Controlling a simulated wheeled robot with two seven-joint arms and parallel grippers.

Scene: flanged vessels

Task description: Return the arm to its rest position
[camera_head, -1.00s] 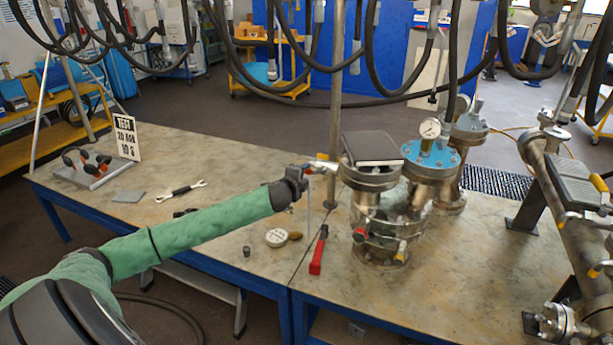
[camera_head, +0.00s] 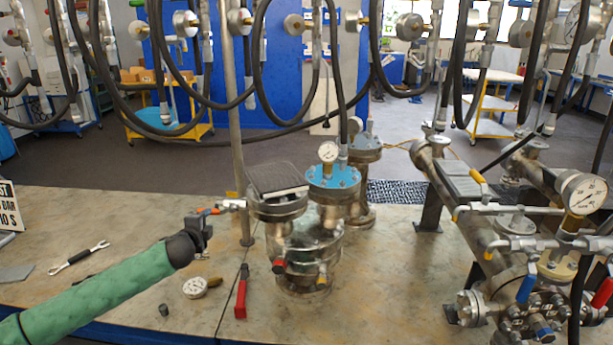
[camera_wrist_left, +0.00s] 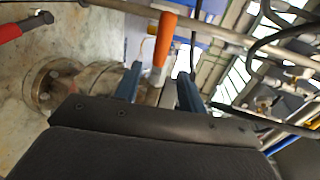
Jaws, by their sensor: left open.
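My left arm, in a green sleeve, reaches in from the lower left in the head view. Its gripper (camera_head: 205,226) is beside the left side of the flanged vessel (camera_head: 306,245), close to a valve with an orange handle (camera_head: 209,211). In the left wrist view the two fingers (camera_wrist_left: 158,88) stand apart and open. The orange handle (camera_wrist_left: 165,40) shows between and beyond them; I cannot tell whether they touch it. The vessel shows behind the fingers in the wrist view. My right gripper is not in view.
A red-handled tool (camera_head: 241,292), a round gauge (camera_head: 195,287) and a wrench (camera_head: 79,257) lie on the table (camera_head: 130,215). A vertical post (camera_head: 238,150) stands behind the gripper. Black hoses hang above. Pipework with gauges and valves (camera_head: 530,240) fills the right side.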

